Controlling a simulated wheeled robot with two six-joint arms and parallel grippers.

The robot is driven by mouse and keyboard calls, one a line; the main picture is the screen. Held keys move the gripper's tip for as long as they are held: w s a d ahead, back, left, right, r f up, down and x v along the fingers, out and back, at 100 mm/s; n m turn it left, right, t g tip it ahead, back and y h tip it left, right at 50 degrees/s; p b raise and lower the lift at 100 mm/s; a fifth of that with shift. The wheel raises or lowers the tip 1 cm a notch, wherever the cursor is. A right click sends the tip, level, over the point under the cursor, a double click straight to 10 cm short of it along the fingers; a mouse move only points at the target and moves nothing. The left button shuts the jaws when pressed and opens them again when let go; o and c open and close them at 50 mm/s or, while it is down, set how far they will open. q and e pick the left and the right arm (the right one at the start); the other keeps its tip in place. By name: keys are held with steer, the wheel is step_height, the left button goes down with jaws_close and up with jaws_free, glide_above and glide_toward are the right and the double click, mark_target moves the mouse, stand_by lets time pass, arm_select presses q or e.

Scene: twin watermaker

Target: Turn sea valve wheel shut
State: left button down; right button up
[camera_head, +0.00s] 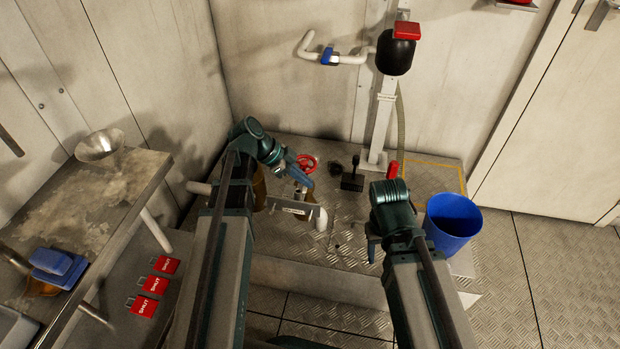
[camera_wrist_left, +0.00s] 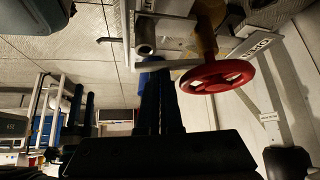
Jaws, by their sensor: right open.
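The red sea valve wheel (camera_head: 307,163) stands on pipework by the back corner of the raised plate floor. It also shows in the left wrist view (camera_wrist_left: 217,77), right of centre, with its rim and spokes clear. My left gripper (camera_head: 302,181) is just below and beside the wheel in the head view.
A blue bucket (camera_head: 452,222) stands right of my right arm. A bench (camera_head: 85,205) at left holds a metal funnel (camera_head: 100,146); red SHUT tags (camera_head: 166,265) lie beside it. A white post (camera_head: 381,112) rises behind. A labelled bar (camera_head: 293,211) sits below the wheel.

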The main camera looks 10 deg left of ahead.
arm_select(q)
steer(key=shift+s+a, duration=0.15)
steer(key=shift+a, duration=1.4)
steer(key=shift+d, duration=0.1)
steer(key=shift+s+d, duration=0.1)
steer(key=shift+d, duration=0.4)
step_height(320, 180, up, 8)
steer(key=a+p, duration=0.3)
steer(key=p, duration=0.5)
steer(key=shift+w, duration=0.35)
steer(key=shift+f, duration=0.1)
